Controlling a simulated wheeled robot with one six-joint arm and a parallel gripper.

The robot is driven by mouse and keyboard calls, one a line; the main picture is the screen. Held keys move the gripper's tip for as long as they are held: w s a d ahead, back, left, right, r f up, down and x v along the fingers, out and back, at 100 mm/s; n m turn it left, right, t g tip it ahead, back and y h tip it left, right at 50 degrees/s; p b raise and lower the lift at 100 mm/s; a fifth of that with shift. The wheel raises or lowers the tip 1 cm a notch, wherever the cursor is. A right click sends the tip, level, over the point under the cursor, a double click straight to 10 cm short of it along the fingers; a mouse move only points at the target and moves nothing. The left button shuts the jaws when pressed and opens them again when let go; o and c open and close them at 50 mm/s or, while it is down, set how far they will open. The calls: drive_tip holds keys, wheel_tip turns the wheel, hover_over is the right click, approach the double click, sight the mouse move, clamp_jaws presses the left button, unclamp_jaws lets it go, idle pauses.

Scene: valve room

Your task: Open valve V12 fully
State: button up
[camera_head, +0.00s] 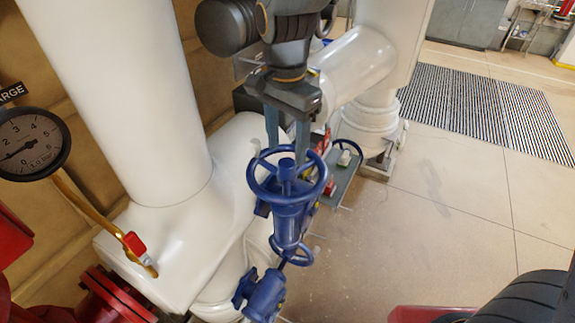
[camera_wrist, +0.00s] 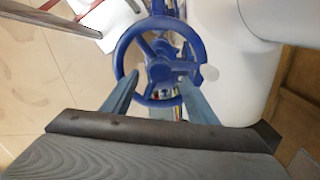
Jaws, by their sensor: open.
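A blue valve handwheel (camera_head: 289,174) with a central hub faces up beside the large white pipe in the head view. Its rim, spokes and hub also show in the wrist view (camera_wrist: 158,62). No V12 label can be read on it. My gripper (camera_head: 286,160) points down at the wheel, with its two grey fingers apart. In the wrist view the fingers (camera_wrist: 156,92) reach towards the near part of the rim, one on each side. Whether the fingertips touch the rim cannot be told.
A smaller blue wheel (camera_head: 292,254) is below the main one. A pressure gauge (camera_head: 30,143) and a red-handled small valve (camera_head: 134,244) are at the left. Open floor (camera_head: 430,220) lies to the right.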

drive_tip(key=shift+m, duration=0.6)
